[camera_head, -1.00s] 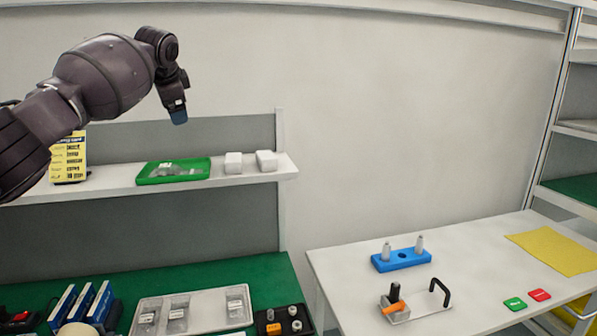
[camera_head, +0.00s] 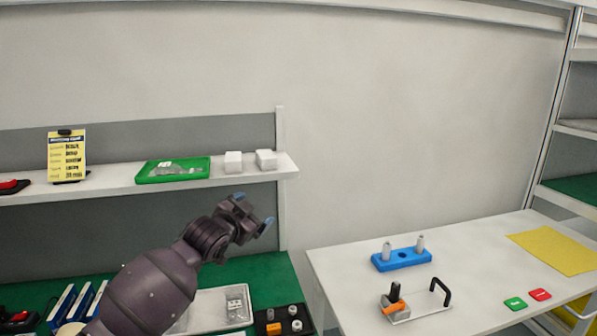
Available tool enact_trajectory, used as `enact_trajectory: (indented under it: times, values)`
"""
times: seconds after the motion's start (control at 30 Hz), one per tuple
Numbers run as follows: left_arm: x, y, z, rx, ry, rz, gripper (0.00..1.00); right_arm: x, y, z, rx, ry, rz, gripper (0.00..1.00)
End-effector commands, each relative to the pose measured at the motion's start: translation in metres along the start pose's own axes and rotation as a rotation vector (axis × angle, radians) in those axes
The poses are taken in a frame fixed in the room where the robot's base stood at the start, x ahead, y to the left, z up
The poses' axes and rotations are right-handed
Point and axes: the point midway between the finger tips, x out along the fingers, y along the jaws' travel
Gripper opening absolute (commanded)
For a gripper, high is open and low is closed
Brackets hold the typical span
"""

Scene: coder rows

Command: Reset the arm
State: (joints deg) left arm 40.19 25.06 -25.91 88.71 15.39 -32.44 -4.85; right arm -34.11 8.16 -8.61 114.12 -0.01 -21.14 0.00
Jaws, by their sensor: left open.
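My left arm comes in from the lower left over the green-topped bench (camera_head: 262,270). Its dark left gripper (camera_head: 253,212) is raised above the bench, in front of the grey back panel and below the shelf (camera_head: 215,181). The fingers have blue tips, stand apart, and hold nothing that I can see. My right gripper is not in view.
My left arm hides part of the pale tray (camera_head: 207,311). A black tray (camera_head: 282,322) with small parts lies beside it. The shelf holds a green tray (camera_head: 187,177), white boxes and a yellow card (camera_head: 67,155). The white table (camera_head: 345,265) carries a blue block (camera_head: 401,260).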

Motion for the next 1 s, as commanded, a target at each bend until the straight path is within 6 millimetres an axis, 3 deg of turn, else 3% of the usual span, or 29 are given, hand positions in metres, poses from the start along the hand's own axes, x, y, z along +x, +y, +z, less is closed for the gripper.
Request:
enact_trajectory:
  times: [0.1, 0.47, 0.77, 1.0]
  values:
    - [-0.025, 0.022, 0.027, -0.072, 0.035, -0.016, 0.88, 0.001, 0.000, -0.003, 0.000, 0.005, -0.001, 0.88]
    - [-0.115, 0.065, 0.108, -0.239, 0.053, -0.109, 0.88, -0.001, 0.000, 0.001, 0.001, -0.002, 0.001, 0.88]
    - [-0.203, 0.098, 0.188, -0.340, -0.066, -0.200, 0.88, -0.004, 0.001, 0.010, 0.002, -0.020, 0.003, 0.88]
    - [-0.285, 0.136, 0.259, -0.439, -0.237, -0.252, 0.88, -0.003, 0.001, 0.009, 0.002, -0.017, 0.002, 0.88]
